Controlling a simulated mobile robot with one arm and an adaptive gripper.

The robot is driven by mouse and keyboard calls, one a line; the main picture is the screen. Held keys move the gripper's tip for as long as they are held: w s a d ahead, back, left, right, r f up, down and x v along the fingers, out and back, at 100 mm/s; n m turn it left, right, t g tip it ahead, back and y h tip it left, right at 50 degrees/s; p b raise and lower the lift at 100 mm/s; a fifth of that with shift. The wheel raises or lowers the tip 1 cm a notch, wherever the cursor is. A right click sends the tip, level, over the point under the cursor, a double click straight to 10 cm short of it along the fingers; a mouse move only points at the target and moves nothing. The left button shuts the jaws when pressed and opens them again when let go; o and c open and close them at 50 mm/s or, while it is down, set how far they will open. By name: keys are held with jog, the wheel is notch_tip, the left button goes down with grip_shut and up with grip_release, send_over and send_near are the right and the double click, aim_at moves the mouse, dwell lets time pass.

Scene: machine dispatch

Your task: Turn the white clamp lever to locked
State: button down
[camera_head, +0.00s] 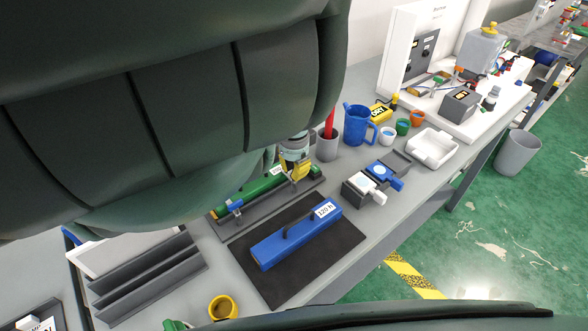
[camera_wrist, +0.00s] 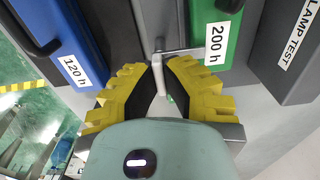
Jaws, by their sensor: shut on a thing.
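The white clamp lever (camera_wrist: 158,76) shows in the wrist view as a pale handle on a thin metal rod, beside the green cartridge (camera_wrist: 208,18) labelled 200 h. My gripper (camera_wrist: 163,72) has its yellow fingertips on either side of the handle and is shut on it. In the head view my gripper (camera_head: 293,170) is at the right end of the green cartridge (camera_head: 262,187), which lies in a dark holder; the lever is mostly hidden by the fingers there. A blue lever (camera_head: 234,206) is at the cartridge's left end.
A blue cartridge (camera_head: 295,240) labelled 120 h lies on a black mat (camera_head: 340,262) in front. A dark panel (camera_wrist: 290,60) with a partly cut-off TEST label is right in the wrist view. A grey cup (camera_head: 327,147), blue jug (camera_head: 356,125) and small clamp devices (camera_head: 365,185) stand to the right.

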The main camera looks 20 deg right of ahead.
dwell(0.4)
jog(key=c, duration=1.1)
grip_release()
notch_tip(320, 180, up, 6)
jog(key=shift+w+f, duration=0.1)
jog(key=shift+f, duration=0.15)
jog(key=shift+r, duration=0.95)
jog(key=shift+d, duration=0.1)
